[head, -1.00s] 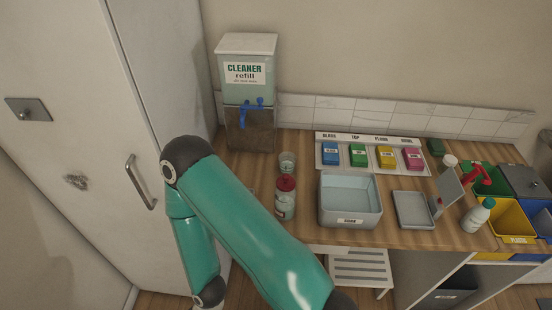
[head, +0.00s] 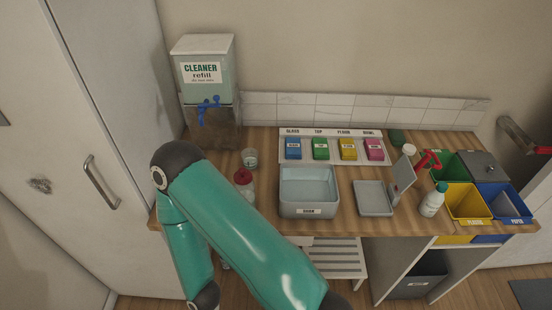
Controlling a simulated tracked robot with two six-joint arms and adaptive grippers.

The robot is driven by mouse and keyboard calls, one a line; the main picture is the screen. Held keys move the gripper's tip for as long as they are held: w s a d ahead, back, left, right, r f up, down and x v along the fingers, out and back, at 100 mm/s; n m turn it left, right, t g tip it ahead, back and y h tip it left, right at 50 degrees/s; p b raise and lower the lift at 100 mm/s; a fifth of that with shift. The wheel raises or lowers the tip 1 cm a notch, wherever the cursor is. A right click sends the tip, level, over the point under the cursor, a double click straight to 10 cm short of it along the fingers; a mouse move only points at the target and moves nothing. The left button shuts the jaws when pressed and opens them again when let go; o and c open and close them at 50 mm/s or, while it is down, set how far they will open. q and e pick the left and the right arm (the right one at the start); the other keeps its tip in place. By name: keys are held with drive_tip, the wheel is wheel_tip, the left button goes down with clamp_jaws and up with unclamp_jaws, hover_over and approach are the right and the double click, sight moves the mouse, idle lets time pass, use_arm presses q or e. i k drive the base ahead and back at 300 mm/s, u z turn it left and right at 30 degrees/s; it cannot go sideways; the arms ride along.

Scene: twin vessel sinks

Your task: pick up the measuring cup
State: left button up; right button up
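A small clear cup (head: 250,158), which looks like the measuring cup, stands upright on the wooden counter (head: 335,226). It is in front of the cleaner refill dispenser (head: 208,75) and behind a red-capped jar (head: 244,180). One of my teal arms crosses the lower left of the head view and covers part of the counter's front left and the jar's lower part. Its forearm hangs down past the counter's front edge. Neither of my grippers is in view.
A grey basin (head: 309,210) stands mid-counter. Behind it is a tray of coloured blocks (head: 333,132). A dustpan-like grey tray (head: 374,199), a white bottle (head: 433,199) and coloured bins (head: 466,202) are to the right. A tall white cabinet (head: 110,130) borders the left.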

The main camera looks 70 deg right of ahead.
sight(250, 156)
drive_tip(key=k, duration=1.7)
drive_tip(key=z, duration=0.65)
drive_tip(key=i, duration=0.9)
drive_tip(key=z, duration=0.1)
